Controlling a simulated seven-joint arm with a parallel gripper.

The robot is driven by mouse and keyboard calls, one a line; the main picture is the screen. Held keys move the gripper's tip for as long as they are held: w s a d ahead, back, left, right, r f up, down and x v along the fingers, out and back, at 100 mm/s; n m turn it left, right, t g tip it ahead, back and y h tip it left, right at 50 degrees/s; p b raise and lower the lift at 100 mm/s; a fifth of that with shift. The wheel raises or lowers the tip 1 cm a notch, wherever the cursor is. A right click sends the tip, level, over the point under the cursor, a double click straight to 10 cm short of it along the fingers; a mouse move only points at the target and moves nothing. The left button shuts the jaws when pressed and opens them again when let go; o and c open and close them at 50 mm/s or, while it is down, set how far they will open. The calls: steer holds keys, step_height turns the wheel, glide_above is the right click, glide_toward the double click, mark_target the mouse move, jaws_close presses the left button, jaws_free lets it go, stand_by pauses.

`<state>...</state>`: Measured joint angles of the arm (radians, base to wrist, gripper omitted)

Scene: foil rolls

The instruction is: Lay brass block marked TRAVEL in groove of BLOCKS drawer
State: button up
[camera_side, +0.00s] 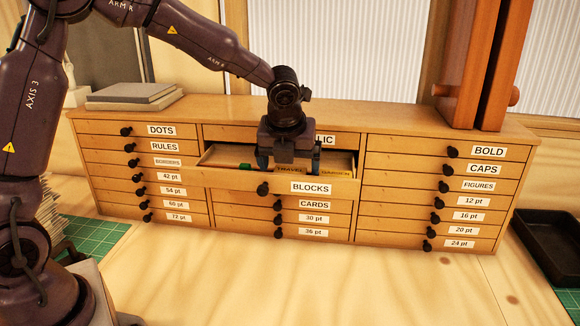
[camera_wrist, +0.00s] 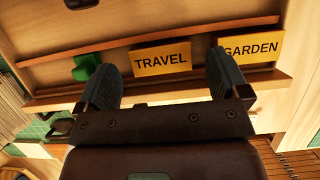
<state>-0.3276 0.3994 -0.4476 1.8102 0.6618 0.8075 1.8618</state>
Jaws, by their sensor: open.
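The BLOCKS drawer (camera_side: 230,177) is pulled open in the middle column of the wooden cabinet. The brass block marked TRAVEL (camera_wrist: 160,59) lies inside the drawer, face up, along the strip between two wooden rails. In the side view the TRAVEL block (camera_side: 290,170) shows partly behind my gripper. A second brass block marked GARDEN (camera_wrist: 252,48) lies to its right. My gripper (camera_side: 288,165) is over the open drawer, pointing down. In the wrist view its open fingers (camera_wrist: 162,85) stand apart on either side of the TRAVEL block, with gaps to it.
A green piece (camera_wrist: 86,66) lies in the drawer left of TRAVEL, close to one finger. Grey slabs (camera_side: 134,95) and a reddish wooden frame (camera_side: 470,60) stand on the cabinet top. A black tray (camera_side: 545,240) lies at right. The table in front is clear.

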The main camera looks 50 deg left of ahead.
steer(key=v, duration=1)
steer(key=s+n+t+h, duration=0.2)
steer(key=s+n+h, duration=0.1)
steer(key=s+n, duration=1.9)
steer(key=n, duration=0.5)
steer(key=shift+d+r, duration=0.25)
